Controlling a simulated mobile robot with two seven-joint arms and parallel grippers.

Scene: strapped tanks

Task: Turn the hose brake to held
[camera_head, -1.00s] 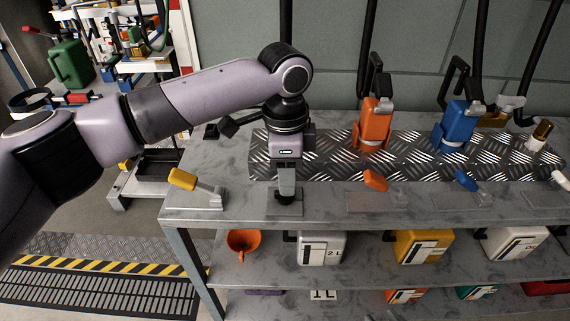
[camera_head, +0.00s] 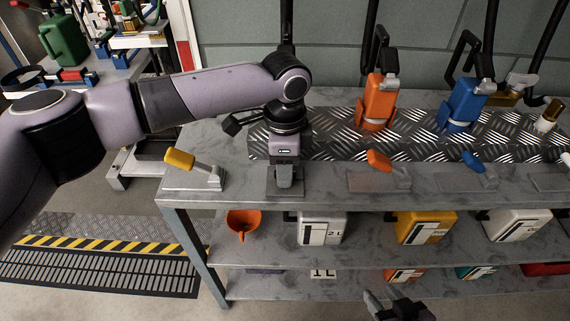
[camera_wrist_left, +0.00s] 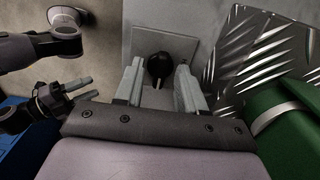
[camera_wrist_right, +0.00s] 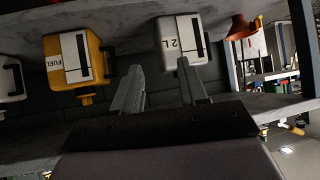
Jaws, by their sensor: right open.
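Lever brakes on flat metal plates line the bench's front edge: yellow (camera_head: 180,158), orange (camera_head: 379,160) and blue (camera_head: 474,161) handles show. My left gripper (camera_head: 284,181) points down over another plate between the yellow and orange ones. In the left wrist view a black knob or handle (camera_wrist_left: 159,66) on that plate lies between my open left fingers (camera_wrist_left: 158,88), with a narrow gap each side. In the head view the gripper hides this handle. My right gripper (camera_head: 393,308) is low in front of the shelves; in the right wrist view its fingers (camera_wrist_right: 161,92) are open and empty.
Orange (camera_head: 376,103) and blue (camera_head: 462,106) nozzles stand on the tread-plate strip behind the levers. A green one shows in the left wrist view (camera_wrist_left: 288,135). Lower shelves hold an orange funnel (camera_head: 242,222), a white can (camera_head: 321,228) and a yellow can (camera_head: 424,227).

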